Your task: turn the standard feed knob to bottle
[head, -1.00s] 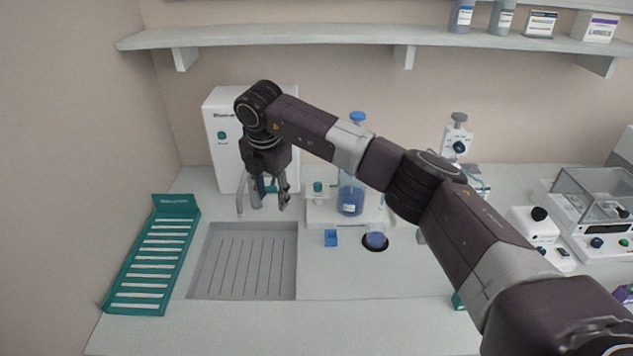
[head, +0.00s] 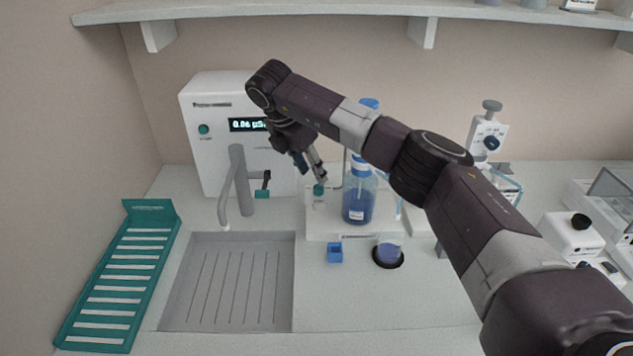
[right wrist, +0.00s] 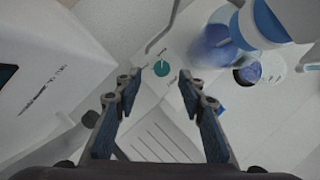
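The feed knob is a small round teal knob (head: 318,189) on the white base unit (head: 325,225) beside the blue-capped bottle (head: 359,198). In the right wrist view the knob (right wrist: 161,68) shows between and beyond the two fingertips, with small unreadable labels near it. My right gripper (head: 316,173) is tilted down just above the knob in the head view. In the right wrist view the right gripper (right wrist: 161,85) is open and empty, with a clear gap between its fingers. Contact with the knob cannot be told. My left gripper is not in view.
A white unit with a lit display (head: 248,125) and a grey tap (head: 238,185) stand left of the knob, behind the sink (head: 228,285). A blue cube (head: 335,252) and a round holder (head: 388,258) lie in front.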

